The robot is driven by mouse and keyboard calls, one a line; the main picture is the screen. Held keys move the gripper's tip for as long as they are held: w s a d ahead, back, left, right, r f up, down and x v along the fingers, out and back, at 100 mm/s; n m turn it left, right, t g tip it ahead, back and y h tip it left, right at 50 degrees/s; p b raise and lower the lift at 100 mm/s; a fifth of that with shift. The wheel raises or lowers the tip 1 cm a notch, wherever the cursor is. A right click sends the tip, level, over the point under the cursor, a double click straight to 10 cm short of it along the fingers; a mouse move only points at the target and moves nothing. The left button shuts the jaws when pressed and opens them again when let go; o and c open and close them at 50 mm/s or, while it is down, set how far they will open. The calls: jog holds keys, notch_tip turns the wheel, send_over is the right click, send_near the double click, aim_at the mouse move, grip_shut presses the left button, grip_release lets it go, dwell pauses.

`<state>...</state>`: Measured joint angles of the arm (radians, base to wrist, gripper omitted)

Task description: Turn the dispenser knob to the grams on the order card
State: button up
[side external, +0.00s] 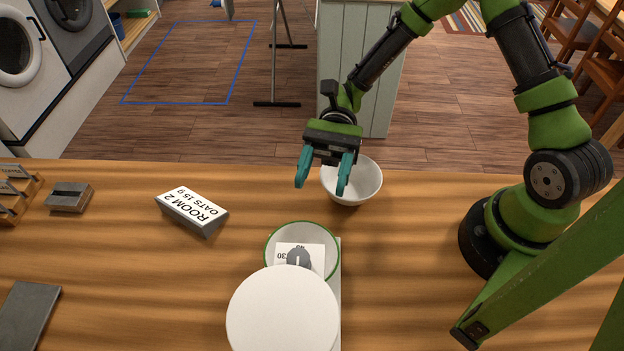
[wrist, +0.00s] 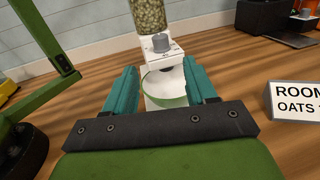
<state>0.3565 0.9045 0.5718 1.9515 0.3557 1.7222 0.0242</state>
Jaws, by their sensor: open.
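The order card (side external: 192,212) stands on the table left of centre and reads "ROOM 2 OATS 15 g"; part of it also shows at the right of the wrist view (wrist: 298,103). The dispenser has a round white top (side external: 283,312) in the side view and a clear oat-filled container (wrist: 154,18) in the wrist view. Its grey knob (wrist: 161,43) sits on a white dial plate; "30" and "40" are readable beside the knob (side external: 298,257) in the side view. The knob's exact setting is unclear. My gripper (side external: 324,174) is open and empty, above the table behind the dispenser.
A white bowl (side external: 353,182) stands below and beside my gripper. A green-rimmed bowl (side external: 274,240) sits under the dispenser's dial. A wooden rack (side external: 18,197), a grey block (side external: 69,197) and a dark slab (side external: 24,315) lie at the left. Table between card and dispenser is clear.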

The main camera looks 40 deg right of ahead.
aim_at(307, 251)
jog(key=x, duration=1.4)
jog(key=shift+s+a, duration=0.2)
jog(key=shift+a, duration=0.05)
jog(key=c, duration=0.9)
jog(key=shift+m+t, duration=0.3)
jog(key=shift+t, duration=0.1)
jog(key=m+t+y, duration=0.1)
jog(key=m+t, duration=0.1)
jog(key=t, duration=0.1)
jog(key=m+t+y, duration=0.1)
jog(key=m+t, duration=0.1)
jog(key=shift+d+t+y, duration=0.1)
jog(key=shift+t+y, duration=0.2)
jog(key=shift+t, duration=0.1)
jog(key=shift+m+t, duration=1.4)
jog(key=shift+t, duration=0.8)
jog(key=shift+w, duration=0.1)
